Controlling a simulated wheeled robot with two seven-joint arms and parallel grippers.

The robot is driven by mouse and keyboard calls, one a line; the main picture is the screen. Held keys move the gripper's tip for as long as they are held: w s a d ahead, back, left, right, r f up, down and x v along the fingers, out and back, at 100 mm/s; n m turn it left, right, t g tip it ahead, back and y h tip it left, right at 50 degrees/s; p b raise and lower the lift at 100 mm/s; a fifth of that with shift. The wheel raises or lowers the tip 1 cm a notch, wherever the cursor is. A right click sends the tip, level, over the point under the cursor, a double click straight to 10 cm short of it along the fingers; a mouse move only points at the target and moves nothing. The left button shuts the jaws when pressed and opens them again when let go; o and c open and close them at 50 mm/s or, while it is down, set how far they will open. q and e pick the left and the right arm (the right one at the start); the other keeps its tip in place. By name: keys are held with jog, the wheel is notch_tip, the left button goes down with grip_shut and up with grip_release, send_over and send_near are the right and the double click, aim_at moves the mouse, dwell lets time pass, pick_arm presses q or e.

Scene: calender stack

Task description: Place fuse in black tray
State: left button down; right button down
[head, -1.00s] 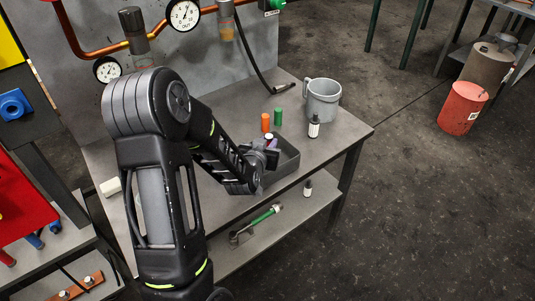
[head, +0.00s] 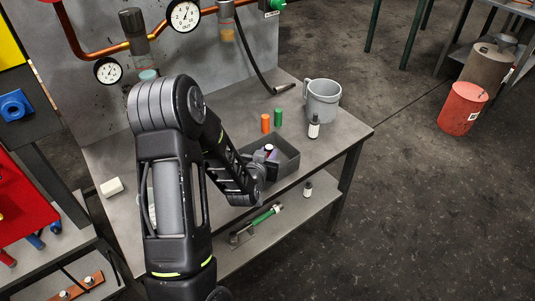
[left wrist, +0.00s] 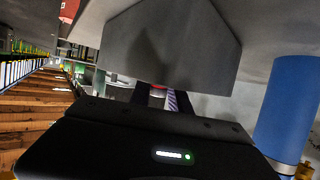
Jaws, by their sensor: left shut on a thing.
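The black tray (head: 286,170) is a dark open box on the workbench, right of my left arm. My left gripper (head: 269,158) is at the tray's front left side and is shut on the fuse. The fuse's pale top (head: 269,148) and a bit of purplish body show at the fingers, over or inside the tray; I cannot tell if it touches the floor. In the left wrist view, the tray wall (left wrist: 165,50) fills the top, and the fingers reach behind its lower edge, with little of the fuse showing. My right gripper is not in view.
A large blue cylinder (left wrist: 290,105) shows close by in the left wrist view.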

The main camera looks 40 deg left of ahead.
pick_arm(q)
jog(key=c, duration=1.2)
grip_release()
jog(key=shift+f, duration=0.1)
jog(key=shift+s+r, duration=0.1)
jog(key=shift+r, duration=0.15)
jog(key=v, duration=0.6)
jog(key=shift+f+b, duration=0.1)
jog(key=shift+b, duration=0.25)
jog(key=p+v, duration=0.6)
jog(key=p, duration=0.3)
jog(key=shift+p, duration=0.4)
